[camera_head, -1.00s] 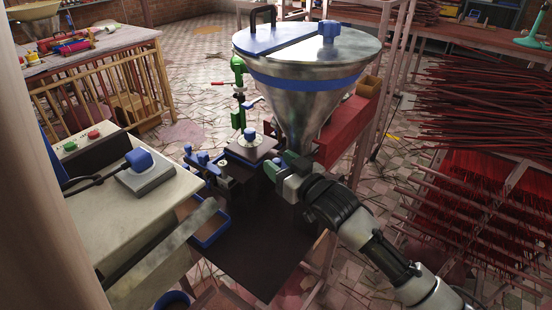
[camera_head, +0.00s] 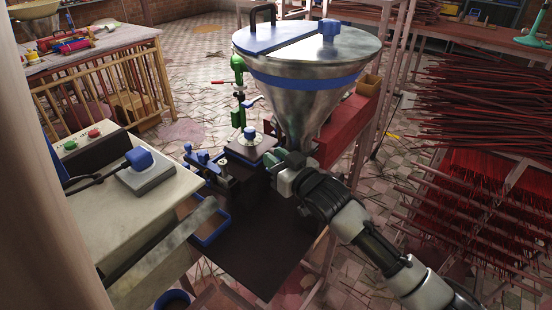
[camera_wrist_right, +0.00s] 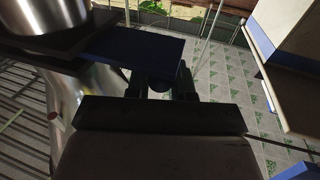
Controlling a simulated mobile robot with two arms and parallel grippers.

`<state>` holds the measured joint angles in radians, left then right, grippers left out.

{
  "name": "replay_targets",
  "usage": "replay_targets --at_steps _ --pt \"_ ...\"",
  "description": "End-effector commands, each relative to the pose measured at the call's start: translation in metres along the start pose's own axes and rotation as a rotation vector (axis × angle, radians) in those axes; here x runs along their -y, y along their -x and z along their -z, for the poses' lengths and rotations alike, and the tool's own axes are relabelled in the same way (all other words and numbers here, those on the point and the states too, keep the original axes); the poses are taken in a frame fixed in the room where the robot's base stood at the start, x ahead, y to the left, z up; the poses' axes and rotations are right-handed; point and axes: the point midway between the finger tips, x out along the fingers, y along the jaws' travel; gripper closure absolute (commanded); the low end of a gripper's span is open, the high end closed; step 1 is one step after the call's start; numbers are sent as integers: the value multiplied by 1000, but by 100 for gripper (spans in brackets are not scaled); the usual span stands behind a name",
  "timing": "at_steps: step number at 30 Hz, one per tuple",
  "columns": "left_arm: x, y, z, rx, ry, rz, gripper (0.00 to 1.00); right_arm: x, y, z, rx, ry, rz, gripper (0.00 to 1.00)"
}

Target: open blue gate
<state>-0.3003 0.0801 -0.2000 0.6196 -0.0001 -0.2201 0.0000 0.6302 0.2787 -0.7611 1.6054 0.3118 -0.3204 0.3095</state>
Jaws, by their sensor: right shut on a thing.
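The blue gate (camera_wrist_right: 130,58) shows in the right wrist view as a flat dark-blue plate, sticking out from beneath a dark block (camera_wrist_right: 65,32) under the metal hopper. My right gripper (camera_wrist_right: 170,88) is shut on the near edge of this plate. In the head view my right gripper (camera_head: 273,166) is at the hopper's (camera_head: 305,100) lower end, beside the dark bench. There the gripper and the hopper largely hide the gate. How far the gate is slid out is hard to tell. My left gripper is not in view.
A pale machine (camera_head: 120,210) with a metal chute (camera_head: 165,245) stands at the left. A blue-rimmed tray (camera_head: 210,232) lies near the chute. Racks of red incense sticks (camera_head: 480,130) stand at the right. The dark bench top (camera_head: 255,240) below my right gripper is mostly clear.

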Motion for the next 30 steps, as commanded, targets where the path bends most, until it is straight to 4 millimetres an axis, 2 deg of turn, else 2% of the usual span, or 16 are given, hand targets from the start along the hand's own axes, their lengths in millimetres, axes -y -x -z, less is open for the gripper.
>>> replay_targets --at_steps 10,20,21,24,26,30 --pt "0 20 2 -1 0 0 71 44 11 1 3 -6 3 100" --pt "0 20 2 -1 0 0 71 47 13 -1 1 0 0 100" --pt "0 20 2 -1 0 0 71 47 13 -1 1 0 0 76" --pt "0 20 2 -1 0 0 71 47 13 -1 1 0 0 61" --pt "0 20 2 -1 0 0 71 47 13 -1 1 0 0 52" --pt "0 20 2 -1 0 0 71 47 13 0 0 0 0 52"
